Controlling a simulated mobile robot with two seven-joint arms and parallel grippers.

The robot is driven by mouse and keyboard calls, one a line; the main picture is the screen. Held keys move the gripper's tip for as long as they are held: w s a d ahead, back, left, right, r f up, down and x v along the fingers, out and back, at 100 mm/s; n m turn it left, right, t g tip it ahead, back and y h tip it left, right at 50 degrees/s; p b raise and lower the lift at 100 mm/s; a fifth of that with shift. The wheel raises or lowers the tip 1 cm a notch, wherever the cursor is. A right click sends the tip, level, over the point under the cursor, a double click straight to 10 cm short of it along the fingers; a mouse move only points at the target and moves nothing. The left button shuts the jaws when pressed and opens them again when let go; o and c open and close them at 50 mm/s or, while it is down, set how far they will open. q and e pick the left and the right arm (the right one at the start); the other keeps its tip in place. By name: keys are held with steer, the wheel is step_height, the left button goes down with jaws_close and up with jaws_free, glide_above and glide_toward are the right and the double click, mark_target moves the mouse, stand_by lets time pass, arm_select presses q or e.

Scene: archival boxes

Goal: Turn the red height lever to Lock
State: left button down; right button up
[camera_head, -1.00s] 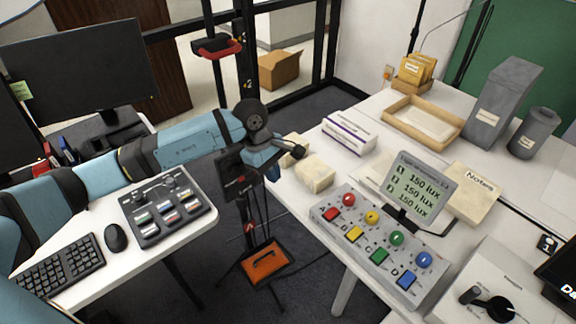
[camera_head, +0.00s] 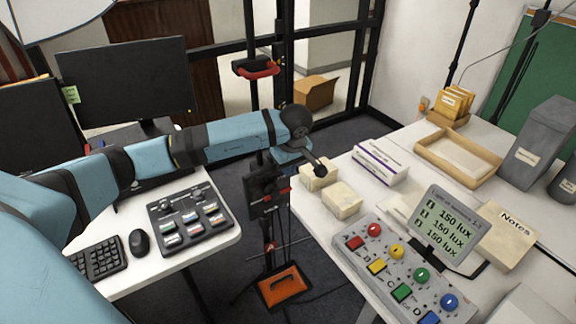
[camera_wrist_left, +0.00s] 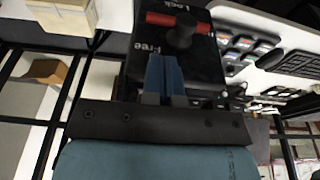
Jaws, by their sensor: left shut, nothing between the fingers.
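The black lever box (camera_head: 262,192) is on the upright stand between the two tables. In the left wrist view its panel (camera_wrist_left: 205,62) carries the words Lock at the top and Free at the left. The red lever (camera_wrist_left: 158,19) lies across the panel in that picture, with a black round knob (camera_wrist_left: 182,32) over its middle. I cannot tell which word it points at. My left gripper (camera_wrist_left: 166,62) is shut and empty, its blue fingers just in front of the panel. In the head view, the left gripper (camera_head: 284,168) is partly hidden beside the box. My right gripper is not in view.
A control desk (camera_head: 190,218), mouse (camera_head: 139,242) and keyboard (camera_head: 97,260) lie on the left table. The right table holds cream blocks (camera_head: 343,202), a button panel (camera_head: 378,252) and a lux display (camera_head: 450,222). An orange-topped pedal (camera_head: 284,286) is on the floor below the stand.

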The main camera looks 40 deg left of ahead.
mark_target(285, 189)
arm_select(q)
steer(key=x, duration=0.7)
steer(key=shift+p, duration=0.3)
steer(key=shift+w+f+b, duration=0.25)
steer(key=shift+f+b, duration=0.05)
steer(key=shift+b, duration=0.45)
steer(key=shift+r, duration=0.2)
steer(key=shift+r+p, duration=0.45)
steer(key=shift+r, duration=0.15)
steer(key=shift+d+r, duration=0.1)
